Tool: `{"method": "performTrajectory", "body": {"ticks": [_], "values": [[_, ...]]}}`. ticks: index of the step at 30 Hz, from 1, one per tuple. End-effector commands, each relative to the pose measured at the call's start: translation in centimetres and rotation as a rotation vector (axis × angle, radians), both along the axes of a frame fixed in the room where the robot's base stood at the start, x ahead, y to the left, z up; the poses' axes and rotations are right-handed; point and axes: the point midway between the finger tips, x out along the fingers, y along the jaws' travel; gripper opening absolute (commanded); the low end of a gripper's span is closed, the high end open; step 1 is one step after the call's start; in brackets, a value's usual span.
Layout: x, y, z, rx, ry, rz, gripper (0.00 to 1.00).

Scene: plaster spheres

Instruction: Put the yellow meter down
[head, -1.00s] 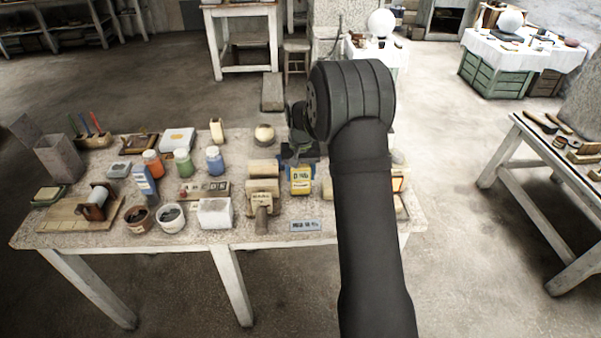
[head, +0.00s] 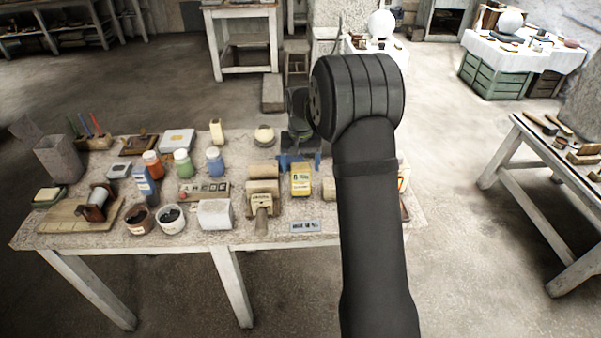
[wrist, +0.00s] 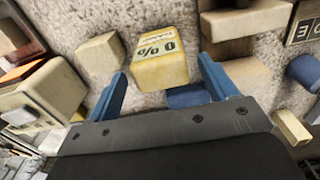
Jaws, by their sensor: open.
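The yellow meter (head: 301,181), a small yellow block with a pale dial face, stands on the worktable right of the middle. It also shows in the wrist view (wrist: 160,62), between and just beyond the tips of my two blue fingers. My gripper (head: 301,160) is open behind the meter in the head view. In the wrist view my gripper (wrist: 163,75) has its fingers spread wider than the meter, with gaps on both sides. Nothing is held. My arm hides part of the table's right side.
A wooden block with a tool (head: 262,200) stands close left of the meter. A blue-grey label plate (head: 305,226) lies in front. A small beige block (wrist: 101,54) sits beside the meter. Paint bottles (head: 183,163) and bowls (head: 171,218) crowd the left of the table (head: 120,245).

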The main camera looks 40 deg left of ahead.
Motion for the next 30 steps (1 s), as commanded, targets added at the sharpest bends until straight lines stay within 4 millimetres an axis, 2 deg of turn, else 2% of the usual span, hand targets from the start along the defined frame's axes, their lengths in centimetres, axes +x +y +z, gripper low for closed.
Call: {"method": "performTrajectory", "body": {"ticks": [1,6,12,24,30], "values": [[0.1,0.1,1.3,0.004,-0.003,0.000,0.78],[0.0,0.1,4.8,0.003,-0.003,0.000,0.78],[0.0,0.0,7.3,0.001,-0.001,0.000,0.78],[0.0,0.0,7.9,0.000,0.000,0.000,0.78],[0.0,0.0,6.9,-0.001,0.001,0.000,0.78]]}}
